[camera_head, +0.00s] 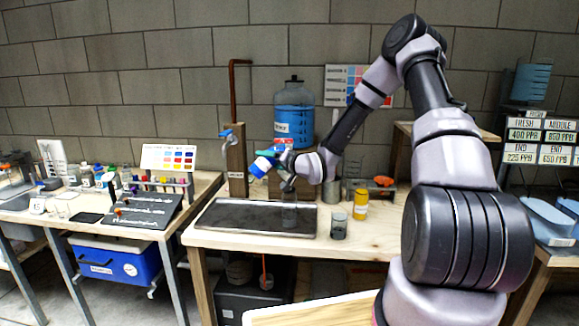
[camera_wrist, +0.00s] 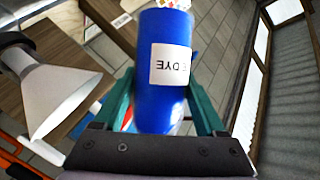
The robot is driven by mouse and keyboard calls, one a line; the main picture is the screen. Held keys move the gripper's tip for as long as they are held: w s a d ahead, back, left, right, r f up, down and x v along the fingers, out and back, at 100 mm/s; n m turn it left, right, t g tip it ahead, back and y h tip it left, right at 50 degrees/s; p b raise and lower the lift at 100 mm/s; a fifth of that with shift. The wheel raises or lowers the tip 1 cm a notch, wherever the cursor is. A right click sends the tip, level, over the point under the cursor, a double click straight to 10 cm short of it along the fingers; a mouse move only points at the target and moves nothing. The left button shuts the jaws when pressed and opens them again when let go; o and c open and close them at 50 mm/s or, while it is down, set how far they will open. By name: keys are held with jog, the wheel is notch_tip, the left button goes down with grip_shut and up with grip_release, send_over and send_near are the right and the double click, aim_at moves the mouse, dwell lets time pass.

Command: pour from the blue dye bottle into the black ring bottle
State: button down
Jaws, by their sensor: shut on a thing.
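The blue dye bottle (camera_head: 263,166) is held tilted on its side above the dark tray (camera_head: 245,218) in the head view. In the wrist view the blue bottle (camera_wrist: 168,70) sits between two teal fingers, its white "DYE" label upside down. My gripper (camera_head: 279,160) is shut on it; it also shows in the wrist view (camera_wrist: 165,105). A faint clear vessel (camera_head: 290,214) stands on the tray below my gripper, partly lost against the dark surface. A small grey jar (camera_head: 339,224) stands right of the tray. I cannot tell which vessel is the black ring bottle.
A yellow bottle (camera_head: 361,204) stands behind the grey jar. A large blue water jug (camera_head: 294,115) stands behind my gripper, with a wooden tap post (camera_head: 236,160) to its left. A white funnel-like cone (camera_wrist: 62,92) is at left in the wrist view. The front table edge is clear.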

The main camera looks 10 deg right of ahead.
jog(key=shift+a+f+m+t+y+p, duration=0.15)
jog(key=shift+a+m+t+y+p, duration=0.3)
jog(key=shift+m, duration=0.65)
dwell(2.6)
jog(key=shift+s+a+f+m+t+p, duration=0.15)
jog(key=shift+f+m+t+p, duration=0.15)
jog(key=shift+f+m, duration=0.4)
dwell(1.8)
jog(key=shift+a+r+m+y, duration=0.15)
jog(key=shift+r+m+y, duration=0.1)
jog(key=shift+r+m, duration=0.2)
dwell(1.3)
